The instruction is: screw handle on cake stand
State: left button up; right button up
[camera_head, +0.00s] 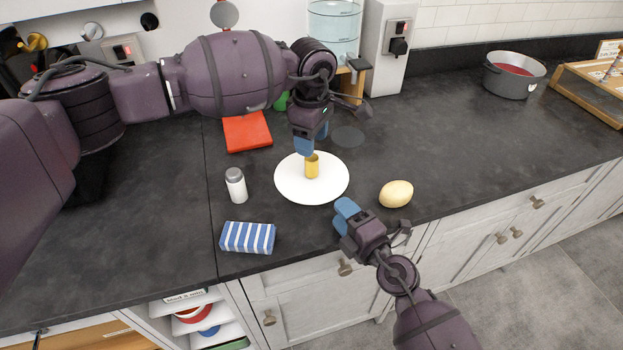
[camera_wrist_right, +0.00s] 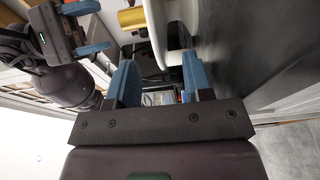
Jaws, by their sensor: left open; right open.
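The white round cake stand plate (camera_head: 290,187) lies on the dark counter. The gold cylindrical handle (camera_head: 312,168) stands upright at its middle; whether it is threaded in cannot be told. In the right wrist view the picture is turned sideways, with the handle (camera_wrist_right: 131,18) beside the white plate (camera_wrist_right: 168,38). My left gripper (camera_head: 305,146) points down just above the handle, open and empty; it also shows in the right wrist view (camera_wrist_right: 95,28). My right gripper (camera_head: 346,214) is open and empty near the plate's front right edge, its blue fingers (camera_wrist_right: 160,85) apart.
A white shaker (camera_head: 236,186) and a blue-striped cloth-like block (camera_head: 247,238) are left of the plate. A yellow potato-like item (camera_head: 396,194) is to the right. A red square (camera_head: 247,131) lies behind. A grey pot (camera_head: 513,75) stands far right; the counter before it is clear.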

aim_at(325, 192)
jog(key=shift+x, duration=3.6)
grip_shut()
